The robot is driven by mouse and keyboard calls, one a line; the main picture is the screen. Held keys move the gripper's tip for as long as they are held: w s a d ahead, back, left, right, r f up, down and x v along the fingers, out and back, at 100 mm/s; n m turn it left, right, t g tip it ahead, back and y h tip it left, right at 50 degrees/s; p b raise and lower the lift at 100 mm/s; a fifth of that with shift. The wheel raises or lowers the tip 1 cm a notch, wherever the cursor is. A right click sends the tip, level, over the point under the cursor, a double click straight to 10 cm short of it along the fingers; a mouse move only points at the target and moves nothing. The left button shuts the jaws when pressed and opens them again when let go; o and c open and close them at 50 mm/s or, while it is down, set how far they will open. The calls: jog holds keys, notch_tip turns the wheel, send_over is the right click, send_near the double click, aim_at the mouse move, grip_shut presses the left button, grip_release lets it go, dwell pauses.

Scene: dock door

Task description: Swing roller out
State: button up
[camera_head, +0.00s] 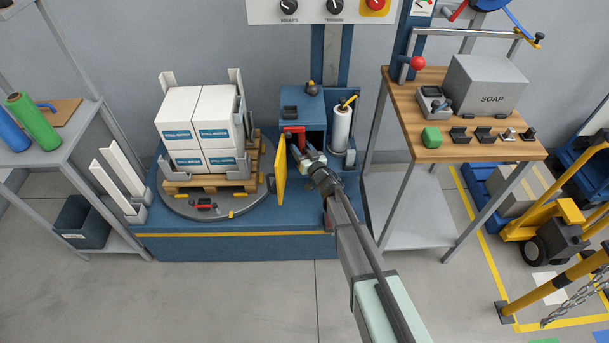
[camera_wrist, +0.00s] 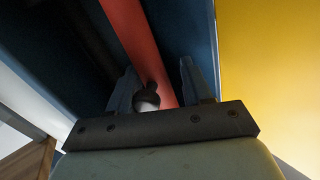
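The blue wrapper housing (camera_head: 302,103) stands at the back centre, with its yellow door (camera_head: 281,172) swung open toward me. A red part (camera_head: 295,132), perhaps the roller's arm, shows inside the opening. A white film roll (camera_head: 340,130) stands upright to the right. My gripper (camera_head: 308,157) is at the opening, just right of the door edge. In the wrist view a red bar (camera_wrist: 140,40) runs down between the spread fingers of my gripper (camera_wrist: 160,88), with a small dark-and-pale knob beside it. A gap shows to the right finger. The roller itself cannot be made out.
White boxes (camera_head: 200,115) on a pallet stand on the turntable (camera_head: 178,205) at left. A wooden-topped bench (camera_head: 470,85) is close on the right. The yellow door also fills the right of the wrist view (camera_wrist: 270,70).

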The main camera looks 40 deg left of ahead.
jog(key=shift+a+m+t+h, duration=0.35)
jog(key=shift+a+m+t, duration=0.15)
jog(key=shift+t, duration=0.3)
jog(key=shift+a+m+t+h, duration=0.4)
jog(key=shift+m+t, duration=0.2)
jog(key=shift+t, duration=0.2)
jog(key=shift+w+a+m+t+h, duration=0.1)
jog(key=shift+a+m+t+h, duration=0.2)
jog(key=shift+m+t, duration=0.3)
jog(key=shift+s+d+n, duration=0.7)
jog(key=shift+s+d, duration=3.45)
jog(key=shift+d, duration=1.75)
jog(key=shift+t+h, duration=0.35)
jog(key=shift+t, duration=0.05)
jog(key=x, duration=1.4)
jog(key=shift+a, duration=0.15)
jog(key=v, duration=1.4)
jog(key=shift+s, duration=0.15)
jog(key=shift+c, duration=0.2)
